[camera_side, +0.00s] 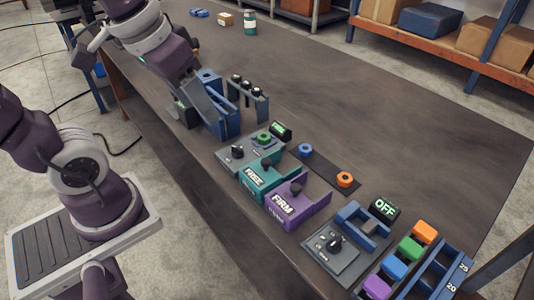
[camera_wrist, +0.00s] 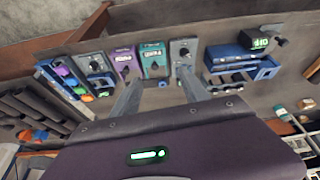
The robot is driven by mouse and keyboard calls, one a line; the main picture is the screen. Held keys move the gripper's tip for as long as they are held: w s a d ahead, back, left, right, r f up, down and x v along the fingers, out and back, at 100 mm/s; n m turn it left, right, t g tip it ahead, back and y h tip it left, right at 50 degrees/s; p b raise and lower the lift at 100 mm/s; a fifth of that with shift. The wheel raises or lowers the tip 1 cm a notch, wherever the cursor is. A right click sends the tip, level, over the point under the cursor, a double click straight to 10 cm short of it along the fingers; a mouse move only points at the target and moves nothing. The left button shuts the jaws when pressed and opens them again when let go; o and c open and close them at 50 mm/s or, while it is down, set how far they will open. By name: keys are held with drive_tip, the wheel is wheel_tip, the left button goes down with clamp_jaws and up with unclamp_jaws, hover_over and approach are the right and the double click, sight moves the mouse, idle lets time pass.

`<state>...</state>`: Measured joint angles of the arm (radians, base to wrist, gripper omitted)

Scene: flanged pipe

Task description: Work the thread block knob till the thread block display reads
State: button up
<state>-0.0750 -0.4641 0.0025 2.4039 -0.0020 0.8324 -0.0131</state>
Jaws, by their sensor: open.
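No label I can read names the thread block. One grey panel (camera_side: 240,152) has a black knob (camera_side: 237,151), a green nut (camera_side: 264,138) and a small dark display (camera_side: 281,129) with green lit text too small to read. Another grey panel (camera_side: 338,262) at the front right has a black knob (camera_side: 334,243), a blue fixture (camera_side: 362,222) and a display (camera_side: 385,208) reading OFF. In the wrist view my gripper (camera_wrist: 158,90) is open and empty, its fingers apart above the bench. Its right fingertip overlaps a grey panel (camera_wrist: 184,52); I see no contact.
A teal block (camera_side: 262,176) marked FREE and a purple block (camera_side: 297,204) marked FIRM stand between the panels. A blue fixture and black-topped rack (camera_side: 250,98) stand near my gripper. A blue tray (camera_side: 440,270) and coloured blocks (camera_side: 411,248) lie front right.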

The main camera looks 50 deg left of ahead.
drive_tip(key=shift+m+t, duration=0.5)
drive_tip(key=shift+t, duration=0.2)
drive_tip(key=s, duration=0.1)
drive_tip(key=s+d, duration=0.1)
drive_tip(key=s, duration=0.1)
drive_tip(key=s+r, duration=0.1)
drive_tip(key=s, duration=0.1)
drive_tip(key=shift+s+d, duration=0.15)
drive_tip(key=shift+d, duration=0.1)
idle(1.4)
